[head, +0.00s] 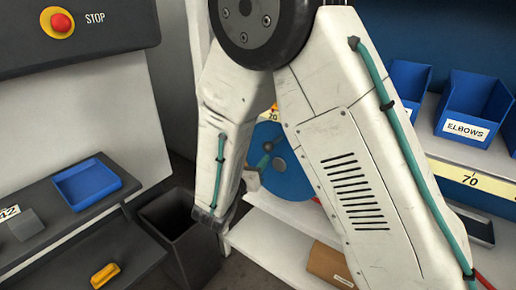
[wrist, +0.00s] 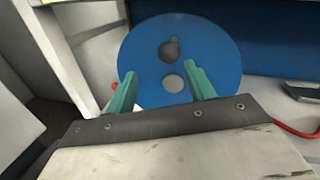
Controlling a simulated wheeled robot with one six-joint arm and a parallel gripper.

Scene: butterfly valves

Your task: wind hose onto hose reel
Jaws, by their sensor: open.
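The hose reel shows as a blue disc (wrist: 210,50), facing me, with a pale round hub and a dark knob above it. In the wrist view my gripper (wrist: 163,82) is open, its two teal fingers apart in front of the disc's lower half, with the hub between them in the picture. I cannot tell whether they touch the reel. In the head view the blue disc (head: 290,180) is partly hidden behind my arm. A short red piece, perhaps the hose (wrist: 298,131), shows at the right of the wrist view; most of it is hidden.
Blue bins, one labelled ELBOWS (head: 465,108), stand on the right shelf. A cardboard box (head: 328,264) lies on the lower white shelf. A dark open bin (head: 180,225) stands on the floor. At left are a blue tray (head: 86,184) and a red stop button (head: 60,22).

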